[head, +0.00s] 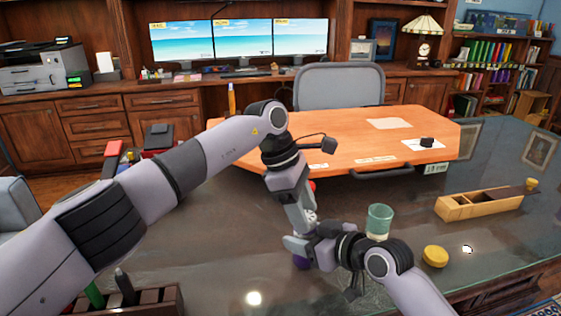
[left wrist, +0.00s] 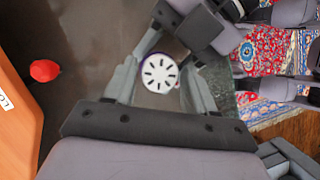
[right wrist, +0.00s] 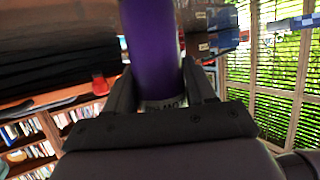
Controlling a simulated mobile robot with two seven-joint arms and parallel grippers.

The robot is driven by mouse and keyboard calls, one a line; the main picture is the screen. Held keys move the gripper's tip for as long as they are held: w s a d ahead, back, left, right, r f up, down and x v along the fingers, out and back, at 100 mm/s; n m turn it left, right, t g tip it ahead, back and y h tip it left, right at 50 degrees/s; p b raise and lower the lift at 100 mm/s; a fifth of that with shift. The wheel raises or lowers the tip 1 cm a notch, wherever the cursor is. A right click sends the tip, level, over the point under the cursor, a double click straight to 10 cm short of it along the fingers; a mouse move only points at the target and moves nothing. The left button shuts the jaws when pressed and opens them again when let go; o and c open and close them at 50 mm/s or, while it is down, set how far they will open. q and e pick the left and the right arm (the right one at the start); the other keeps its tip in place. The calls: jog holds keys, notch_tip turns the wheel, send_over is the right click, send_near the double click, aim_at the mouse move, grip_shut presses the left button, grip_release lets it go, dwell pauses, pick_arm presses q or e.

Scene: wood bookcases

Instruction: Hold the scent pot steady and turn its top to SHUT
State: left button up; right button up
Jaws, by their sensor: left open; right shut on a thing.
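The scent pot has a purple body, seen low in the head view (head: 301,262) and close up in the right wrist view (right wrist: 152,45). Its round white top with dark radial slots (left wrist: 160,73) faces the left wrist camera. My right gripper (right wrist: 160,88) is shut on the purple body from the side. My left gripper (left wrist: 165,66) is open above the pot, with a finger on either side of the top; I cannot tell whether they touch it. In the head view the arms hide most of the pot. The top's markings are not readable.
A green glass cup (head: 379,219), a yellow round lid (head: 435,256) and a long wooden box (head: 482,204) stand to the right. A red object (left wrist: 45,70) lies beyond the pot. A pen tray (head: 150,302) is at front left. An orange-topped desk section (head: 350,140) is behind.

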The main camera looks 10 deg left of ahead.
pick_arm(q)
jog(key=n+t, duration=0.1)
jog(key=n, duration=0.2)
jog(key=shift+s, duration=0.15)
jog(key=a+r+n, duration=0.1)
jog(key=a+r, duration=0.3)
jog(key=r, duration=0.7)
jog(key=shift+s+a+n+t, duration=0.25)
jog(key=shift+a+n+t, duration=0.05)
pick_arm(e)
jog(key=o, duration=1.3)
jog(key=shift+d, duration=0.1)
